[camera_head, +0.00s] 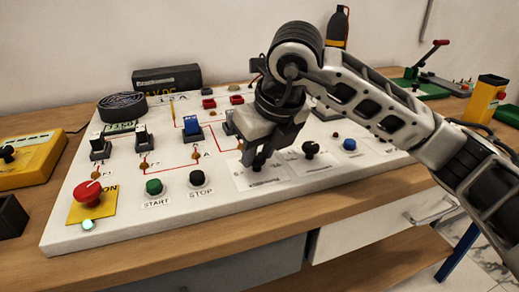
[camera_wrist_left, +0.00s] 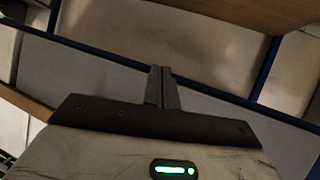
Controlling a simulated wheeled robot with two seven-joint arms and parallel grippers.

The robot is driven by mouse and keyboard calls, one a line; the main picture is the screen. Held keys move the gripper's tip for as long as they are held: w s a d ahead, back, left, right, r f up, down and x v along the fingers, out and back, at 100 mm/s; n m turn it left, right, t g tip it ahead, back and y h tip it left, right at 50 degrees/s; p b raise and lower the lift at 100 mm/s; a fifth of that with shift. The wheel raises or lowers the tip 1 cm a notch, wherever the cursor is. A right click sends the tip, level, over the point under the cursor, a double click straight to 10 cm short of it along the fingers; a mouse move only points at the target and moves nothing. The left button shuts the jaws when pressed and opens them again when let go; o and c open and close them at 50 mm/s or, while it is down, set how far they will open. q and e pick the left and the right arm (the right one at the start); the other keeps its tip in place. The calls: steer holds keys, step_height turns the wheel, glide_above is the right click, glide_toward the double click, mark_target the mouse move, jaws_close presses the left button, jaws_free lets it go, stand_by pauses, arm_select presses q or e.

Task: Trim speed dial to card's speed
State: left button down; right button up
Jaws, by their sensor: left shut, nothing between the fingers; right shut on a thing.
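My right gripper (camera_head: 258,155) comes down from above onto a black dial knob (camera_head: 257,165) on the white panel (camera_head: 225,225). It is shut on that knob, and its fingers hide most of it. A printed scale plate (camera_head: 262,182) lies under the knob; its marks are too small to read. A second black knob (camera_head: 310,149) stands free just to the right on its own plate. A small green label with digits (camera_head: 119,127) sits below a black coil at the back left; I cannot tell whether it is the card. My left gripper (camera_wrist_left: 163,88) is shut and empty, away from the panel.
A red emergency button (camera_head: 87,191), a green START button (camera_head: 154,187) and a black STOP button (camera_head: 197,178) line the front left. Blue (camera_head: 349,144) and red buttons, switches and a black box (camera_head: 168,78) are nearby. A yellow device (camera_head: 30,158) stands left.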

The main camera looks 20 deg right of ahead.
steer(key=shift+r, duration=0.1)
steer(key=o, duration=1)
steer(key=shift+c, duration=0.2)
steer(key=p+v, duration=0.1)
steer(key=v, duration=1.5)
steer(key=shift+p, duration=0.35)
steer(key=shift+s, duration=0.1)
